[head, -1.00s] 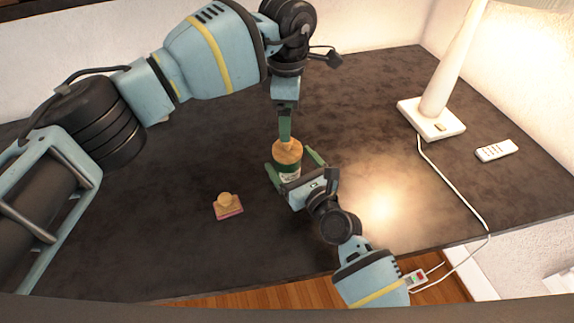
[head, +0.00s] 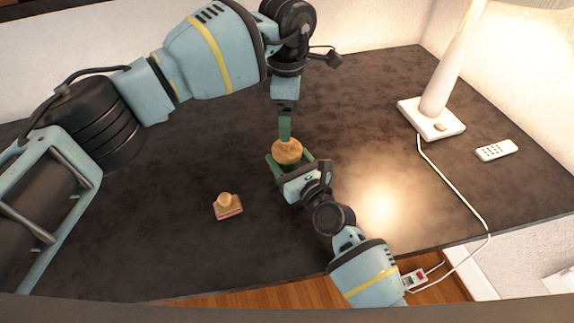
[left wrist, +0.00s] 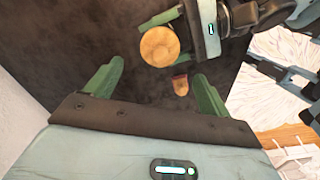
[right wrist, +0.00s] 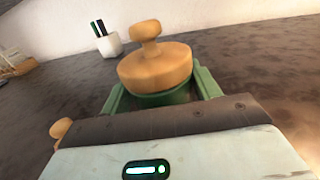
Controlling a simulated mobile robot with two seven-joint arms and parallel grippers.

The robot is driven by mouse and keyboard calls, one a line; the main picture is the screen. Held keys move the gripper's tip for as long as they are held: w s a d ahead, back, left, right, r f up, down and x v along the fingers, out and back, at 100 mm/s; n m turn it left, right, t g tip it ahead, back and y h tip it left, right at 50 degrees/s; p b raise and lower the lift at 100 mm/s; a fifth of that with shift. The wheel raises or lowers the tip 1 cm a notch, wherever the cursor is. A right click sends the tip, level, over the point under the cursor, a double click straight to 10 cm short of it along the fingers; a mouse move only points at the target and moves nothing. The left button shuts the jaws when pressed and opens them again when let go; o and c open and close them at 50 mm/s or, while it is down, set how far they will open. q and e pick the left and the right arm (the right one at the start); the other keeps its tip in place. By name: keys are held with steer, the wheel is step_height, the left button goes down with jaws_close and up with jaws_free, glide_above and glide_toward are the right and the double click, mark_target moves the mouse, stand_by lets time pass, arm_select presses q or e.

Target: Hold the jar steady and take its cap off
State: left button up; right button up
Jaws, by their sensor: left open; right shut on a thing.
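The jar (right wrist: 165,97) stands on the dark table with a round wooden cap (head: 287,151) on top. Its green body is mostly hidden by the cap and fingers. The cap's knob (right wrist: 147,29) shows in the right wrist view. My right gripper (head: 288,166) is shut on the jar's body, one finger on each side below the cap. My left gripper (left wrist: 158,72) is open and empty. It hangs from above, close to the cap in the head view; the cap (left wrist: 159,47) lies beyond its fingertips in the left wrist view.
A stamp (head: 228,207) with a wooden knob lies left of the jar. A white pen cup (right wrist: 109,45) shows in the right wrist view. The table around the jar is clear.

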mark_target(287, 144)
arm_select(q)
steer(key=shift+c, duration=0.3)
arm_select(e)
steer(key=shift+c, duration=0.9)
arm_select(q)
steer(key=shift+c, duration=1.1)
steer(key=shift+r+n, duration=0.25)
steer(key=shift+n, duration=0.25)
steer(key=c, duration=0.4)
steer(key=r+n, duration=0.1)
steer(key=n, duration=0.3)
steer(key=s+r+n+t, duration=0.1)
steer(key=r+n, duration=0.1)
steer(key=n, duration=0.2)
steer(key=a+r+n, duration=0.1)
steer(key=r+n, duration=0.1)
steer(key=n, duration=0.2)
steer(key=shift+s+r+t+h, duration=0.15)
steer(key=shift+s+t+h, duration=0.15)
steer(key=shift+s+h, duration=0.1)
steer(key=f, duration=0.4)
steer(key=w+f, duration=0.1)
steer(key=f, duration=0.3)
steer(key=d+f, duration=0.1)
steer(key=f, duration=0.3)
steer(key=shift+w, duration=0.3)
steer(key=shift+c, duration=0.5)
